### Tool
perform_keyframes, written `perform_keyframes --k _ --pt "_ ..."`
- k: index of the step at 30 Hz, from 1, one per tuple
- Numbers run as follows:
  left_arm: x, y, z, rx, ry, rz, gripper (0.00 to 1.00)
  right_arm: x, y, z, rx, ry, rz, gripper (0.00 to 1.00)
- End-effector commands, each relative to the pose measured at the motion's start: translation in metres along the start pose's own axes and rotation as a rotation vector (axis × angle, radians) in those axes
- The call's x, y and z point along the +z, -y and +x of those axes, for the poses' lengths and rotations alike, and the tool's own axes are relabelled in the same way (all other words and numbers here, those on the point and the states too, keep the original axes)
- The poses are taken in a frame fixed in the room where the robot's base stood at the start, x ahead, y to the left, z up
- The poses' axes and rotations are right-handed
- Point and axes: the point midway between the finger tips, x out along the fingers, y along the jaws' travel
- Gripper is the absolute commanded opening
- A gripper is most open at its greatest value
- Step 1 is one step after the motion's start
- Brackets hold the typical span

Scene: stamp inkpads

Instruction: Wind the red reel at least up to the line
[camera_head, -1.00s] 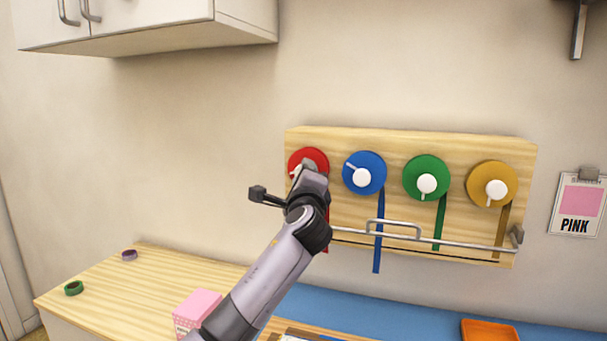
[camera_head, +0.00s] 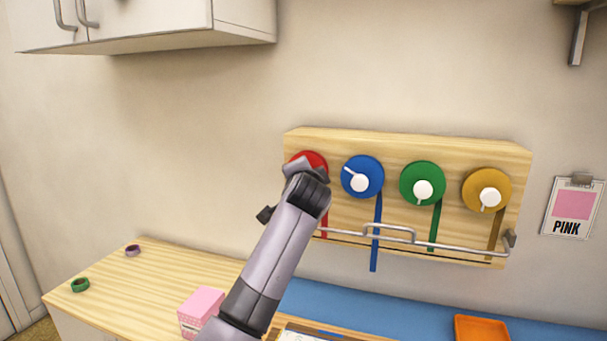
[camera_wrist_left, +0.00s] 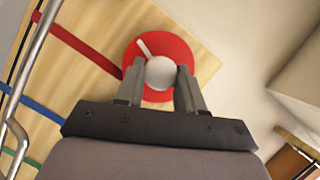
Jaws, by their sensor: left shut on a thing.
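The red reel (camera_head: 308,158) is at the left end of the wooden board (camera_head: 410,150), mostly hidden behind my left gripper (camera_head: 305,170) in the head view. In the left wrist view the red reel (camera_wrist_left: 178,50) shows its white round knob (camera_wrist_left: 160,73), with a white pointer towards the upper left. My left gripper (camera_wrist_left: 157,78) is shut on this knob, one finger on each side. My right gripper is out of view.
Blue (camera_head: 362,165), green (camera_head: 423,170) and yellow (camera_head: 487,178) reels hang to the right. A metal rail (camera_head: 460,241) crosses the board's lower part. Below are a pink box (camera_head: 200,308), an orange tray (camera_head: 482,328) and two small rolls. A "PINK" card (camera_head: 573,207) hangs right.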

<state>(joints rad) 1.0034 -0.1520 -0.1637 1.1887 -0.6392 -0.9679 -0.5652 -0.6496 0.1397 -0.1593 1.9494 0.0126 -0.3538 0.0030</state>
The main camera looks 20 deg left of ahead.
Motion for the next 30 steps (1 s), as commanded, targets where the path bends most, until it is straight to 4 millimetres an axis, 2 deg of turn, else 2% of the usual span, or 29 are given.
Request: perform_keyframes --k 12,30 --pt "0.0005 0.0001 0.0002 0.091 0.001 -0.211 0.07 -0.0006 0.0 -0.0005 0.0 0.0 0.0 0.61" --pt "0.0007 0.0004 0.0003 0.108 0.002 -0.252 0.07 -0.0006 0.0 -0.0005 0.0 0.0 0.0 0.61"
